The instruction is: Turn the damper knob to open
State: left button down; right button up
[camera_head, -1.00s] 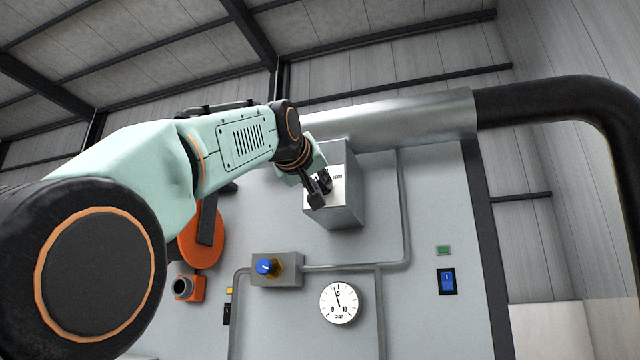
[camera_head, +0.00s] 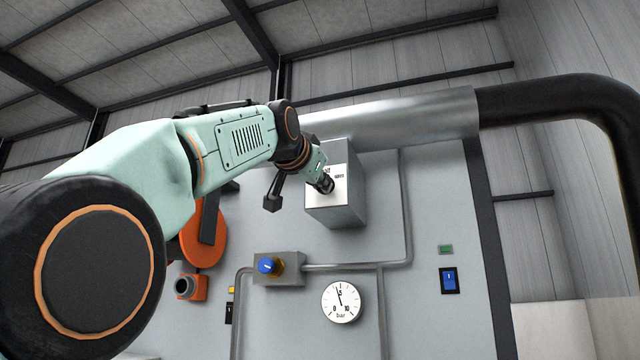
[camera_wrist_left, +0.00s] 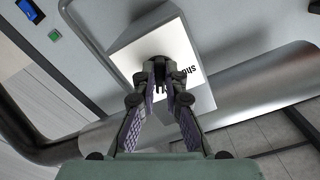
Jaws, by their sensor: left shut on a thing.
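A grey box (camera_head: 347,210) with a white label plate (camera_head: 342,196) sits under the silver duct on the wall panel. In the left wrist view the plate (camera_wrist_left: 190,48) shows the start of the word "shut", turned sideways. A dark round knob (camera_wrist_left: 154,62) is on the plate, mostly hidden behind my fingers. My left gripper (camera_head: 324,184) reaches the front of the box. In the left wrist view its two fingers (camera_wrist_left: 160,78) are shut on the knob. The knob's pointing direction cannot be told. My right gripper is not in view.
A silver duct (camera_head: 400,120) runs above the box into a black pipe (camera_head: 550,100). Below are a blue knob (camera_head: 267,265) on a small grey box, a pressure gauge (camera_head: 341,302) and a blue switch (camera_head: 449,280). An orange disc (camera_head: 207,235) is at the left.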

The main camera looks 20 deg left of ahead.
pick_arm(q)
jog(key=m, duration=0.6)
jog(key=shift+r, duration=0.15)
jog(key=shift+m, duration=0.3)
dwell(0.4)
jog(key=c, duration=1.7)
grip_release()
jog(key=shift+c, duration=0.2)
jog(key=o, duration=0.3)
jog(key=shift+s, duration=0.25)
jog(key=shift+w+a, duration=0.1)
jog(key=shift+w, duration=0.1)
